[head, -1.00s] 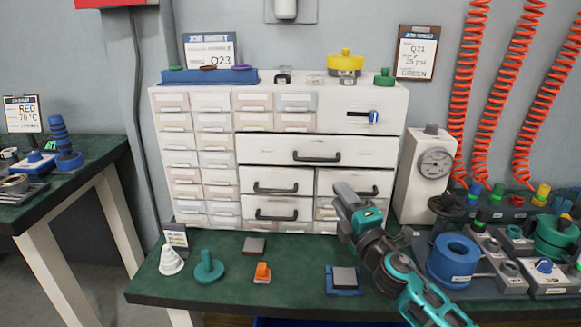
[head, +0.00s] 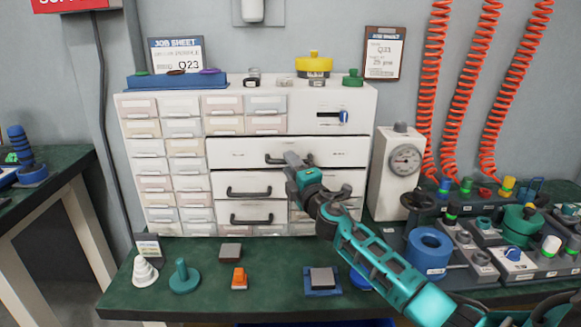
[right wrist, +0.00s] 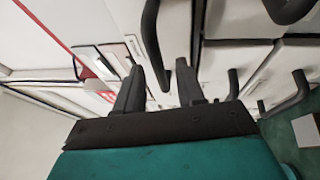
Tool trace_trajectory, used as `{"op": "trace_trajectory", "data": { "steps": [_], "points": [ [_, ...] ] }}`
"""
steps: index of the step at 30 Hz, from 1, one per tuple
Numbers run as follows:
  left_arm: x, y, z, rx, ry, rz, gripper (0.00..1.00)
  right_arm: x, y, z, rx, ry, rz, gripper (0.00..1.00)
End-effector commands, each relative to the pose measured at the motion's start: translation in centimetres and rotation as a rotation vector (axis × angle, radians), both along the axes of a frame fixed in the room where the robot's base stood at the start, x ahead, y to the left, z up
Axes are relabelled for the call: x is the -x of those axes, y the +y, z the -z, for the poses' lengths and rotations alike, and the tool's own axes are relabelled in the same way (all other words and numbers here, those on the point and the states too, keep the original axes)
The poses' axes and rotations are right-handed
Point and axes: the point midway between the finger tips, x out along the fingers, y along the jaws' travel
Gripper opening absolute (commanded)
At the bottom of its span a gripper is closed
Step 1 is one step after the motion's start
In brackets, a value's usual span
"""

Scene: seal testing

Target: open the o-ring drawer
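A white drawer cabinet (head: 362,110) stands on the green bench. Below are shut drawers with similar handles, at the left middle (head: 249,193) and left bottom (head: 251,219). I can read no label naming the o-ring drawer. My right gripper (head: 290,158) is at the right part of the wide drawer's handle and partly hides it. In the right wrist view its two dark fingers (right wrist: 160,82) are apart, with a dark handle (right wrist: 150,35) close to the fingertips. Contact is unclear. My left gripper is out of view.
Several small drawers fill the cabinet's left side. A blue-handled latch (head: 343,117) is at its upper right. A gauge box (head: 397,165) stands close right of the cabinet. Small parts, including an orange one (head: 239,278), lie on the bench in front.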

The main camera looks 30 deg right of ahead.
Motion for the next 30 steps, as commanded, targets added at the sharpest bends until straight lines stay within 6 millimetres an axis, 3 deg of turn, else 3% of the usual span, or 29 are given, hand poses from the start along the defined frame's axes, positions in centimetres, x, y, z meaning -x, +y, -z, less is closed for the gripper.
{"op": "trace_trajectory", "data": {
  "steps": [13,24,30],
  "points": [
    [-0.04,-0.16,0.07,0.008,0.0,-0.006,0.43,-0.79,-0.08,-0.13,-0.001,0.001,0.0,0.38],
    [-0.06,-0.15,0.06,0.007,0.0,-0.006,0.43,-0.76,-0.09,-0.13,0.0,0.001,0.0,0.02],
    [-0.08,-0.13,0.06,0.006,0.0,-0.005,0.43,-0.76,-0.09,-0.12,0.0,0.001,0.0,0.0]
  ]
}}
